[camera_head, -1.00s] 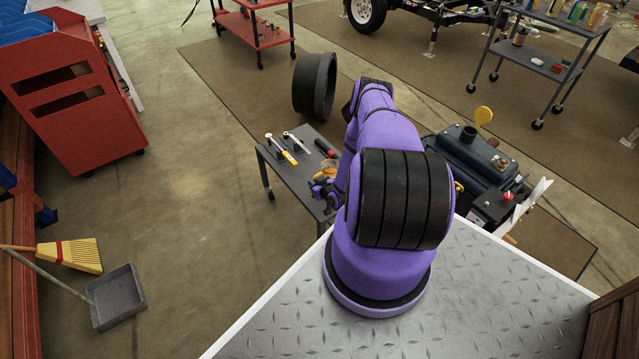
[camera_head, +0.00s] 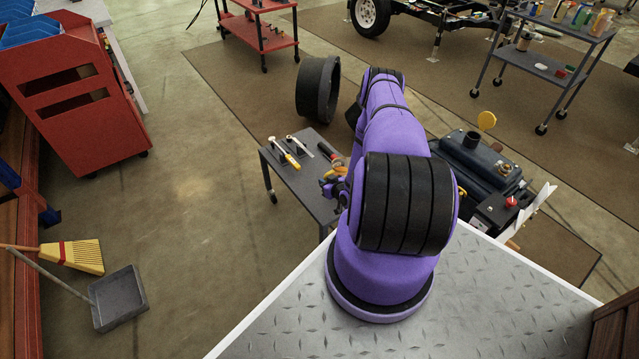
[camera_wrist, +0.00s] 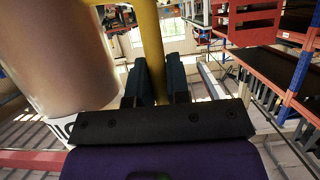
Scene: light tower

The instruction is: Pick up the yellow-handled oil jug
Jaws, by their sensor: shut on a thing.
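The oil jug's yellow handle (camera_wrist: 150,45) stands between the two dark fingers of my gripper (camera_wrist: 154,80) in the wrist view, and the fingers are shut on it. The jug's pale brownish body (camera_wrist: 60,55) fills the left of that view, with dark lettering on a white part low down. In the head view my gripper (camera_head: 334,184) is beside my purple arm, over the right side of the small grey table. A small yellow-orange part of the jug (camera_head: 340,164) shows there; my arm hides much of it. I cannot tell whether the jug touches the table.
The grey table (camera_head: 306,188) also carries a yellow-handled tool (camera_head: 287,157), another tool (camera_head: 300,147) and a red-handled tool (camera_head: 325,149). A dark machine (camera_head: 480,165) stands right of my arm. A black ring (camera_head: 318,88) is behind the table.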

